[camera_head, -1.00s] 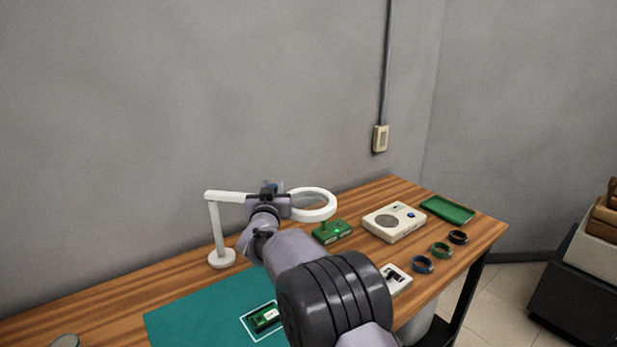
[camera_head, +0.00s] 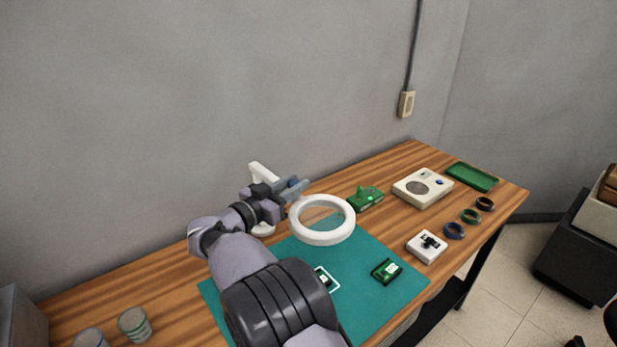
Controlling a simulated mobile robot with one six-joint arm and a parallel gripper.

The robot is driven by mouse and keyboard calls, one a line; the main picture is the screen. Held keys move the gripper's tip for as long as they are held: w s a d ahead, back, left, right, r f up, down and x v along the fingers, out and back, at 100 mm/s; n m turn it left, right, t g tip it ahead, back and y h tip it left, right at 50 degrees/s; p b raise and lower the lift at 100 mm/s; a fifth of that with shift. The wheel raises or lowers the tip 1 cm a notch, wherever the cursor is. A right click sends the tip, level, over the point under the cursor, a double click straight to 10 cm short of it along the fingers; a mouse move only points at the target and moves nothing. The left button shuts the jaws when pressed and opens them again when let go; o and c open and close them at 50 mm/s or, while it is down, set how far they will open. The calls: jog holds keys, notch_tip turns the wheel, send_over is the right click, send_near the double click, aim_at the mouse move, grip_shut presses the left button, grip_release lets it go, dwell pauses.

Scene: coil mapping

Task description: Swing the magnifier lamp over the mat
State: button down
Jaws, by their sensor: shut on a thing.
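The magnifier lamp's white ring (camera_head: 322,220) appears over the far part of the teal mat (camera_head: 375,250), and mat shows through its lens. My gripper (camera_head: 294,189) is shut on the lamp's arm just left of the ring; the grip itself is partly hidden. Part of the lamp's white arm (camera_head: 264,173) shows behind my gripper. Its post and base are mostly hidden by my arm. My arm covers the mat's left part.
A green device (camera_head: 366,200), a beige box (camera_head: 422,187) and a green tray (camera_head: 472,177) stand along the back right. A white block (camera_head: 427,246) and several coil rings (camera_head: 470,216) are at the right. Two cups (camera_head: 134,324) stand front left.

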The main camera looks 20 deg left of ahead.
jog(key=shift+s+a+r+h, duration=0.15)
jog(key=shift+s+a+h, duration=0.1)
jog(key=shift+s+h, duration=0.05)
jog(key=c, duration=1.1)
grip_release()
jog(key=p+v, duration=0.2)
jog(key=v, duration=1.5)
jog(key=shift+s+r+p, duration=0.2)
jog(key=shift+p, duration=0.15)
jog(key=shift+a, duration=0.15)
